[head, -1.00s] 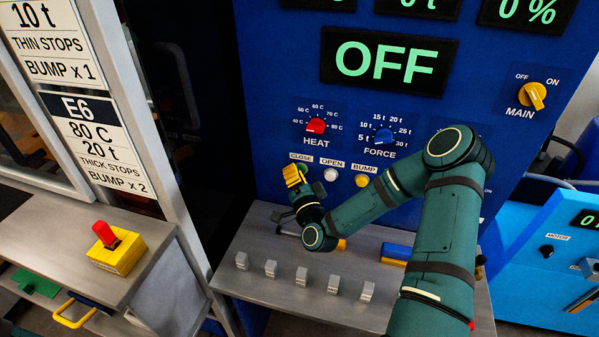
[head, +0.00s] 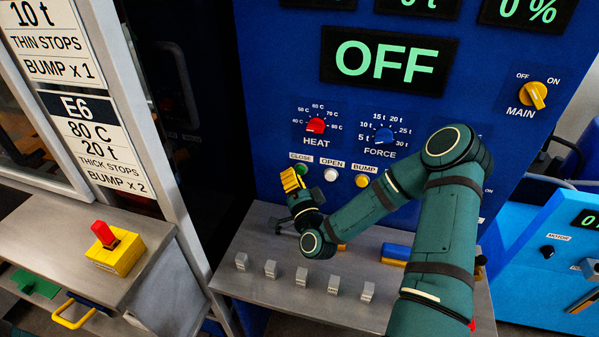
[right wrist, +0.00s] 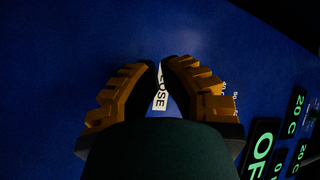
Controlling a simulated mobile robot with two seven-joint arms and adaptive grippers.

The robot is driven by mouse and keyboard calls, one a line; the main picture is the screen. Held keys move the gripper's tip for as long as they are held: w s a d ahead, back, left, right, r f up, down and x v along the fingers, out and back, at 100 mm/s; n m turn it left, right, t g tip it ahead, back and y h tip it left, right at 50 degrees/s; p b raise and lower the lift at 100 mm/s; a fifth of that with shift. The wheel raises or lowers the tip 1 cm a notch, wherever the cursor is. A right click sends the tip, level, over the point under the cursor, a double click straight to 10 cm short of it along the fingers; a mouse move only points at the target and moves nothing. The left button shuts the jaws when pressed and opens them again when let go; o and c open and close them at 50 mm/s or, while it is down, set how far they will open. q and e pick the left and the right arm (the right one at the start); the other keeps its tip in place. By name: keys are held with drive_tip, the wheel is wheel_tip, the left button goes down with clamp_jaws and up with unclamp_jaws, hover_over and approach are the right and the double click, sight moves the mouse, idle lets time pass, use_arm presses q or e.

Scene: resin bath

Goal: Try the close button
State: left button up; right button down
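The green close button (head: 302,169) is on the blue panel, under its CLOSE label (head: 300,157). My right gripper (head: 291,178) is just left of and below the button in the head view, its yellow fingers pointing up at the panel. A small part of the button shows beside the fingers; I cannot tell whether they touch it. In the right wrist view the two fingertips (right wrist: 160,63) come together with only a sliver between them, holding nothing. Part of the CLOSE label (right wrist: 162,92) shows between the fingers; the button is hidden there. My left gripper is not in view.
The white open button (head: 331,174) and yellow bump button (head: 362,180) are close on the right. Above are the heat knob (head: 316,125), force knob (head: 384,136) and a display (head: 387,62) reading OFF. A grey ledge (head: 250,290) with small blocks lies below.

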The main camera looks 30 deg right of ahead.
drive_tip(key=s+a+b, duration=0.1)
drive_tip(key=s+a, duration=0.2)
drive_tip(key=shift+s+a, duration=0.1)
drive_tip(key=shift+a, duration=0.3)
idle(0.8)
